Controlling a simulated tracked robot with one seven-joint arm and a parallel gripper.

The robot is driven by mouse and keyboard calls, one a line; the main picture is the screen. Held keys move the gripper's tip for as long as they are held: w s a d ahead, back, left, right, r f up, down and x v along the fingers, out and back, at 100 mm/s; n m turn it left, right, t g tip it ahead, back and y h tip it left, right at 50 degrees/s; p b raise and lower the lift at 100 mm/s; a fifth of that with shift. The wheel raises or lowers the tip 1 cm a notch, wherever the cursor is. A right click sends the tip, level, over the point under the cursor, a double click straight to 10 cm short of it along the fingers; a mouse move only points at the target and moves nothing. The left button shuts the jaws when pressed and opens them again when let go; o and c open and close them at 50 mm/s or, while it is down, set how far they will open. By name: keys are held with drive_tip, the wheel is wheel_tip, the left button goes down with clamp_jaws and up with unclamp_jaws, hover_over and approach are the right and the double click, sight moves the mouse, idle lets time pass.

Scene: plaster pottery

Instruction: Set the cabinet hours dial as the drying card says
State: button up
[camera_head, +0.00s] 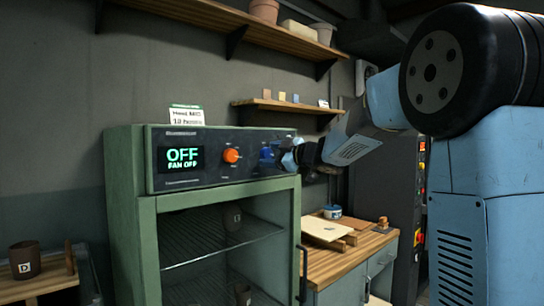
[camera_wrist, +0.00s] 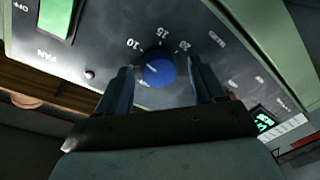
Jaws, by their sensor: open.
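The green drying cabinet (camera_head: 148,230) has a dark control panel; its display (camera_head: 181,159) reads OFF and FAN OFF. A white card (camera_head: 187,117) stands on top; it seems to read MED above a line starting with 12, but the print is blurred. The blue dial (camera_head: 266,155) shows between the open fingers of my gripper (camera_wrist: 160,70) in the wrist view (camera_wrist: 160,72). Its white mark points left, below the 10, toward the left finger. The 15 and 20 are visible; contact cannot be told. My gripper is at the panel's right end in the head view (camera_head: 289,158).
An orange knob (camera_head: 231,155) sits left of the dial. A green fan switch (camera_wrist: 60,18) is near it in the wrist view. A small shelf (camera_head: 287,106) hangs behind my arm. A wooden counter (camera_head: 335,263) with boards stands right of the cabinet.

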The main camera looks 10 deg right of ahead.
drive_tip(key=v, duration=1.3)
drive_tip(key=shift+s+d, duration=0.25)
drive_tip(key=s+d+f+m+t+h, duration=0.1)
drive_tip(key=s+d+f+m+h, duration=0.4)
drive_tip(key=s+d+m+h, duration=0.6)
drive_tip(key=s+a+f+m+g, duration=0.3)
drive_tip(key=s+a+f+g, duration=0.1)
drive_tip(key=s+f, duration=0.4)
drive_tip(key=s+a+f+m+g, duration=0.3)
drive_tip(key=s+f, duration=0.5)
drive_tip(key=s, duration=0.4)
drive_tip(key=shift+a+g, duration=0.7)
drive_tip(key=shift+g, duration=0.4)
drive_tip(key=shift+f, duration=0.15)
